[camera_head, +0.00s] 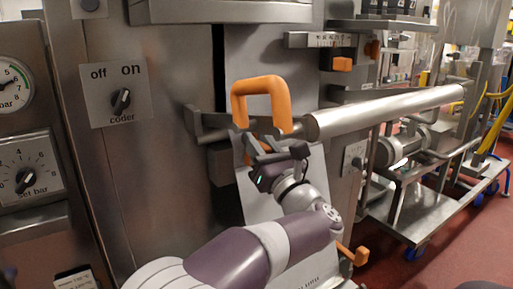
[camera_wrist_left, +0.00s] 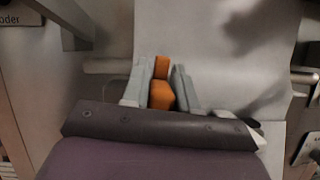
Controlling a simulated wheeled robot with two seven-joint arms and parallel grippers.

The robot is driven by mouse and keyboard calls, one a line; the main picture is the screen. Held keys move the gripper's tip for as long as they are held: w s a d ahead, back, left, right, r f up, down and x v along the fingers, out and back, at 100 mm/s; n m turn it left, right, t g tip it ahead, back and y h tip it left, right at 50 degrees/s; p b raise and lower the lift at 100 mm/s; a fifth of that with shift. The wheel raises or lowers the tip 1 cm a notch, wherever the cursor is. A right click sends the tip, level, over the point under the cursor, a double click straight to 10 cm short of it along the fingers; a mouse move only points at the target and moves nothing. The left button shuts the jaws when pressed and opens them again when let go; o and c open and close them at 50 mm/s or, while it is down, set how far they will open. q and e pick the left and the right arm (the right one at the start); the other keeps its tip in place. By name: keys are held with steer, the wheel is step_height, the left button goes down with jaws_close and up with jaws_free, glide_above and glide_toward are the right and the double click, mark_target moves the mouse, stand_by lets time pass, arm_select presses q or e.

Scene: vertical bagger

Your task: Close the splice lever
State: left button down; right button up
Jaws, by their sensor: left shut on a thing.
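My left gripper (camera_head: 262,148) is in front of the machine, just below an orange U-shaped handle (camera_head: 262,84). In the left wrist view, the two grey fingers (camera_wrist_left: 160,88) are shut on an orange lever part (camera_wrist_left: 162,96), which I take to be the splice lever. In the head view the gripper mostly hides the held part, and a bit of orange shows beside it. I cannot tell whether the held part joins the U-shaped handle. A pale sheet or plate (camera_wrist_left: 215,45) lies behind the fingers. My right gripper is not in view.
A long metal roller (camera_head: 385,111) reaches out to the right, close to the gripper. A coder switch (camera_head: 121,101) and gauges are on the left panel. Another orange knob (camera_head: 355,255) is low beside my forearm. A wheeled metal cart (camera_head: 430,210) stands at right.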

arm_select(q)
steer(key=shift+w+d+f+m+t+h+b, duration=0.15)
steer(key=shift+m+h+b, duration=0.15)
steer(key=shift+m, duration=0.25)
steer(key=shift+d+f+m+t+h+b, duration=0.15)
steer(key=shift+m+h+b, duration=0.1)
steer(key=shift+m, duration=0.3)
steer(key=shift+w+d+r+m+h+b, duration=0.1)
steer(key=shift+m+h+b, duration=0.1)
steer(key=shift+m, duration=0.35)
steer(key=shift+w+d+m+h+b, duration=0.1)
steer(key=shift+m+h+b, duration=0.05)
steer(key=shift+m, duration=0.4)
steer(key=shift+w+d+m+h, duration=0.2)
steer(key=shift+m+h, duration=0.3)
steer(key=shift+m, duration=0.45)
steer(key=shift+w+d+m+h, duration=0.1)
steer(key=shift+d+m+h, duration=0.1)
steer(key=shift+m+h, duration=0.55)
steer(key=shift+m+t, duration=0.3)
steer(key=c, duration=1)
jaws_free()
steer(key=shift+o, duration=0.2)
steer(key=shift+f, duration=0.2)
steer(key=v, duration=1.2)
steer(key=shift+s+d+f, duration=0.2)
steer(key=shift+s+d, duration=0.05)
steer(key=shift+r, duration=0.1)
